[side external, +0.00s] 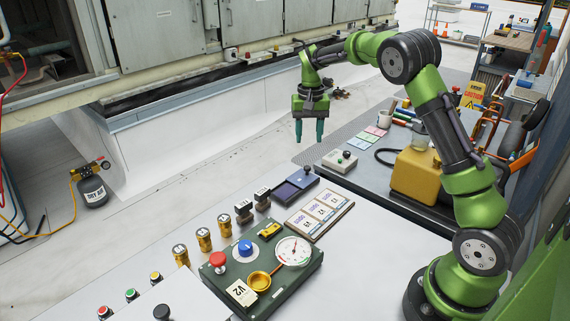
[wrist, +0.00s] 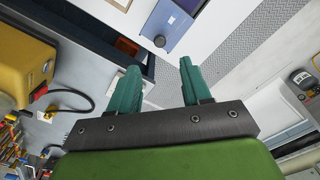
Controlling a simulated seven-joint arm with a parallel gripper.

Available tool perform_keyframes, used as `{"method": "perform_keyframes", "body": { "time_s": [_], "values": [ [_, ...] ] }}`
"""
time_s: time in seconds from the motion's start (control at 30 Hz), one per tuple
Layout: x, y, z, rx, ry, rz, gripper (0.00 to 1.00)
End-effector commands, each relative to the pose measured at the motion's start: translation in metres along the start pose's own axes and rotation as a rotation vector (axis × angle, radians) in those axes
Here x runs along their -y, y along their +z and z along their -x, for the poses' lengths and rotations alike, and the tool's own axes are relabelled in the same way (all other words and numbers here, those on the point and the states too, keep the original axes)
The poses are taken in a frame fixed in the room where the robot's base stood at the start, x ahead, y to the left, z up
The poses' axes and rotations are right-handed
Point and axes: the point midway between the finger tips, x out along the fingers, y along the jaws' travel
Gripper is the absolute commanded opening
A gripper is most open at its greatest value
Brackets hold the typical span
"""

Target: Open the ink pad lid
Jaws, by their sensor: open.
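The ink pad is a flat blue case (side external: 296,186) near the far edge of the white table. It has a small black knob on its far part and a dark panel on its near part. It also shows as a blue shape (wrist: 180,28) with a knob at the top of the wrist view, partly cut off. I cannot tell for sure how its lid sits. My gripper (side external: 309,138) points down, empty and open, above and beyond the pad. In the wrist view its two teal fingers (wrist: 159,68) stand apart, clear of the pad.
A white card board (side external: 320,212) and a green panel (side external: 262,270) with knobs and a gauge lie nearer the camera. A yellow case (side external: 415,175) stands to the right.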

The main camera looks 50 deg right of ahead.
Motion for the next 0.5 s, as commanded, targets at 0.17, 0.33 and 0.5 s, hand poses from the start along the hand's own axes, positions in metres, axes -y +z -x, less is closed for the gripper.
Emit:
{"method": "perform_keyframes", "body": {
  "time_s": [0.17, 0.33, 0.5],
  "values": [
    [0.0, -0.001, 0.04, -0.003, -0.002, 0.0, 0.48],
    [0.0, 0.0, 0.062, -0.001, -0.001, 0.0, 0.48],
    [0.0, 0.0, 0.071, 0.0, 0.0, 0.001, 0.48]
  ]
}}
